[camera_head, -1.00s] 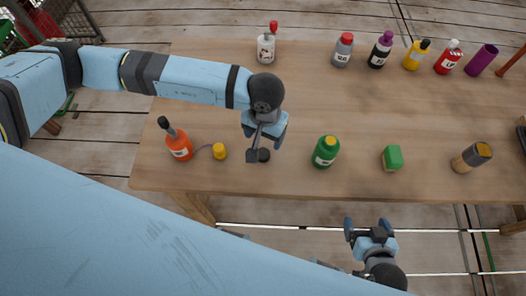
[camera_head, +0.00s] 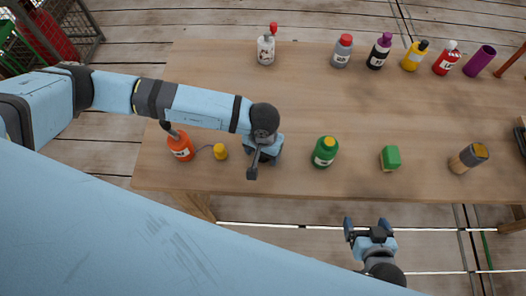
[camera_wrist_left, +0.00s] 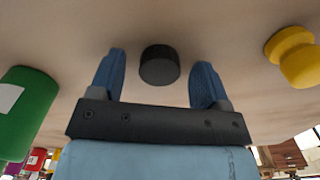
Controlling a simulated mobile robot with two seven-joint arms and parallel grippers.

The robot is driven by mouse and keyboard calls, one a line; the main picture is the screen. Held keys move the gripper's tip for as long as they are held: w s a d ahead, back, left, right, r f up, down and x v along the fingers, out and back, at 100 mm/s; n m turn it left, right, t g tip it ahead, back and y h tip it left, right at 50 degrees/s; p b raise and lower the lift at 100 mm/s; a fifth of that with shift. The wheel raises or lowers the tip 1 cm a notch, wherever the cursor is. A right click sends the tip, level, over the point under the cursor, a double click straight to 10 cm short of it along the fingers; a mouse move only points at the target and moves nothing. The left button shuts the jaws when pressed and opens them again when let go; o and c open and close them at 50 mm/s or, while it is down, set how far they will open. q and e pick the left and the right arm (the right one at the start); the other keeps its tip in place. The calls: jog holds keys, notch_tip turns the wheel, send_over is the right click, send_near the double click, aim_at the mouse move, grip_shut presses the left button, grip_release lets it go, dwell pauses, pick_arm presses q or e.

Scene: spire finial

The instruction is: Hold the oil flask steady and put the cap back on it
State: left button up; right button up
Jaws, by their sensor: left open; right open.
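A black round cap (camera_wrist_left: 159,66) lies on the table. In the left wrist view it sits between the fingertips of my left gripper (camera_head: 264,158), with gaps on both sides; in the head view the gripper hides it. My left gripper is open, pointing down close to the tabletop. A green bottle (camera_head: 325,152) with a pale label stands upright to its right. An orange bottle (camera_head: 180,147) with a dark spout and a yellow cap (camera_head: 220,152) on a cord stand to its left. I cannot tell which bottle is the oil flask. My right gripper (camera_head: 367,227) is open and empty, off the front table edge.
On the wooden table (camera_head: 290,108), a green block (camera_head: 390,157) and a dark-topped jar (camera_head: 468,157) stand right of the green bottle. A white bottle (camera_head: 266,48) and several coloured bottles line the back edge. The table's middle is clear.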

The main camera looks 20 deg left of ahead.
pick_arm(q)
jog(key=shift+f, duration=0.1)
jog(key=c, duration=1)
notch_tip(320, 180, up, 20)
jog(key=shift+r+b, duration=0.1)
jog(key=shift+b, duration=0.75)
